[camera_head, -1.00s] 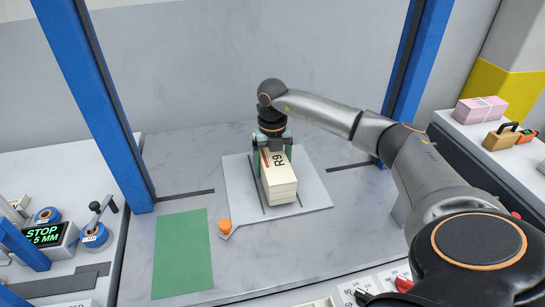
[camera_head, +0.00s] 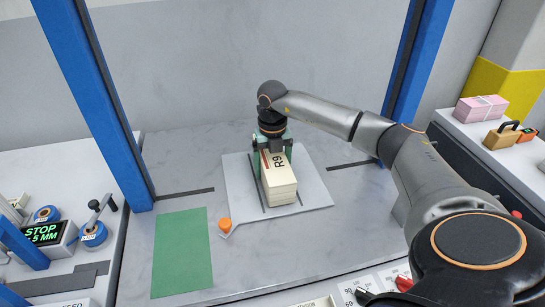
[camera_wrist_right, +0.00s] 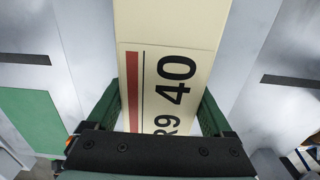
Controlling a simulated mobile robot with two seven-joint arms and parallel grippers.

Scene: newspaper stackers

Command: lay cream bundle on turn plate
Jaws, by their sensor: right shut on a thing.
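The cream bundle (camera_head: 281,188), marked R9 with a red stripe on top, sits on the light grey turn plate (camera_head: 313,188), or so close to it that I see no gap. My right gripper (camera_head: 272,150) is at the bundle's far end, its green fingers on both sides of it. In the right wrist view the cream bundle (camera_wrist_right: 165,25) lies between the fingers of the right gripper (camera_wrist_right: 163,110), with "R9 40" readable. The gripper is shut on the bundle. My left gripper is not in view.
A green mat (camera_head: 182,252) lies left of the plate. An orange knob (camera_head: 225,225) stands at the plate's front left corner. Blue posts (camera_head: 95,90) frame the table.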

